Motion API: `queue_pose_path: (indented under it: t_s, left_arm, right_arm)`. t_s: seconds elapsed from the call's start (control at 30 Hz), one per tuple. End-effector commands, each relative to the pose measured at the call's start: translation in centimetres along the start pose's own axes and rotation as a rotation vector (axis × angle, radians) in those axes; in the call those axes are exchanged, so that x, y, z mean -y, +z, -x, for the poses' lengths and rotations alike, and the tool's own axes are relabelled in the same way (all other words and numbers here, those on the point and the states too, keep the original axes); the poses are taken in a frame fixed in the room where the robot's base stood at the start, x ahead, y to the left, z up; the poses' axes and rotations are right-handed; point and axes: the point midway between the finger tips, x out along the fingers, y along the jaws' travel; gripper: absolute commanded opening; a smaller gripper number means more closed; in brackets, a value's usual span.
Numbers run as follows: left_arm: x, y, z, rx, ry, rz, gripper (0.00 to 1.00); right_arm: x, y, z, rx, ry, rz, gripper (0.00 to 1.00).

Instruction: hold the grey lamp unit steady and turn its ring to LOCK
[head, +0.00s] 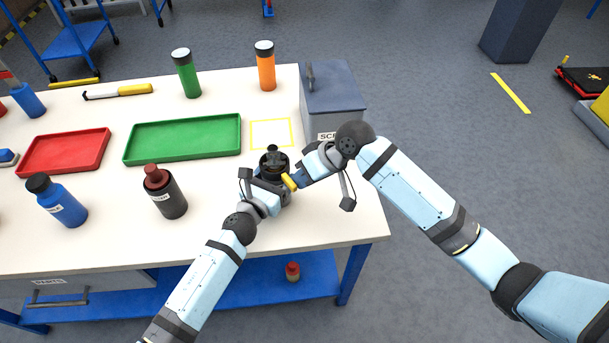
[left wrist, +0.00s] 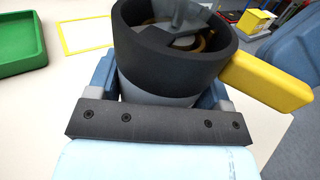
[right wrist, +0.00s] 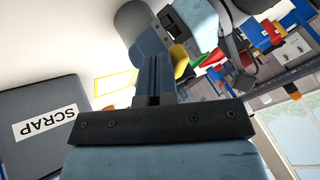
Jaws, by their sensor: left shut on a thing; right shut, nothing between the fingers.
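The grey lamp unit (left wrist: 155,88) stands upright near the table's front right, with a black ring (left wrist: 172,50) around its top. In the head view the ring (head: 274,160) shows beside my grippers. A yellow lever (left wrist: 265,82) sticks out from the ring to the right; it also shows in the head view (head: 289,182). My left gripper (head: 268,187) is shut on the grey body below the ring, one finger on each side. My right gripper (head: 300,178) is shut and empty, close beside the lever; its fingers (right wrist: 155,65) hide any contact. No LOCK mark is readable.
A grey SCRAP bin (head: 333,95) stands behind my right gripper. A yellow outlined square (head: 270,121) on the table is empty. A green tray (head: 182,139) and a dark bottle with a red cap (head: 167,198) stand to the left.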

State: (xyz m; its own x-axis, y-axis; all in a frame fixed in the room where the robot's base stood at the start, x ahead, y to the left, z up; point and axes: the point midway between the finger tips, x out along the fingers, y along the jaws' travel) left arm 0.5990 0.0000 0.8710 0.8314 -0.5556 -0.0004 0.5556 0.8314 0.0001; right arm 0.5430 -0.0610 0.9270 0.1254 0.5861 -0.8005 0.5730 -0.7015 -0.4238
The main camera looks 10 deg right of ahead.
Motion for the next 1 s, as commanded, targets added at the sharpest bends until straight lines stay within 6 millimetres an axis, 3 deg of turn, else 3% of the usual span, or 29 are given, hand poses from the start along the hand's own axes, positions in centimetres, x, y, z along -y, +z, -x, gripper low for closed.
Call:
queue_pose_path:
  t_s: [1.0]
  left_arm:
    - [0.0, 0.0, 0.0, 0.0, 0.0, 0.0, 0.41]
  right_arm:
    - [3.4, 0.5, -1.5, -0.155, 0.15, -0.286, 0.0]
